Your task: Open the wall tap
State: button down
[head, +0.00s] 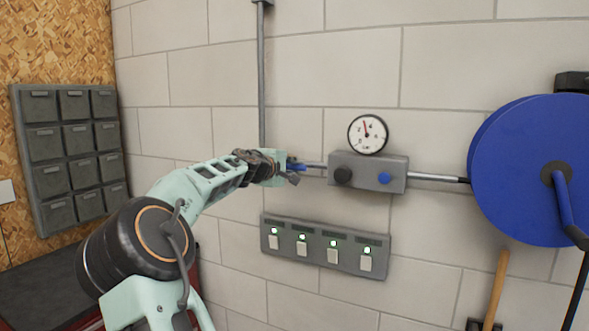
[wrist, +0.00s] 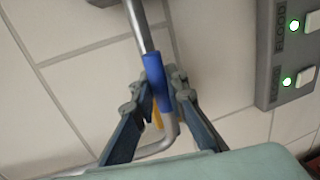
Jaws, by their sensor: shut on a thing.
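The wall tap's lever has a bright blue sleeve (wrist: 155,72), seen in the wrist view in line with a silver pipe. My gripper (wrist: 163,97) has its two fingers on either side of the lower part of this sleeve and is shut on it. A small yellow piece shows between the fingers. In the head view my gripper (head: 286,168) is at the wall, just left of the grey valve box. The tap body is mostly hidden there behind my gripper and wrist.
The grey box (head: 367,171) has a black and a blue knob, with a round gauge (head: 367,133) above. A switch panel (head: 325,246) with green lights is close below my gripper. A blue hose reel (head: 525,170) stands at right, grey drawers (head: 66,150) at left.

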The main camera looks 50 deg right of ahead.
jog(key=shift+r, duration=0.1)
jog(key=c, duration=1.9)
grip_release()
jog(key=shift+a, duration=0.1)
jog(key=v, duration=1.1)
jog(key=shift+a, duration=0.35)
jog(key=shift+s+r, duration=0.1)
jog(key=shift+s, duration=0.05)
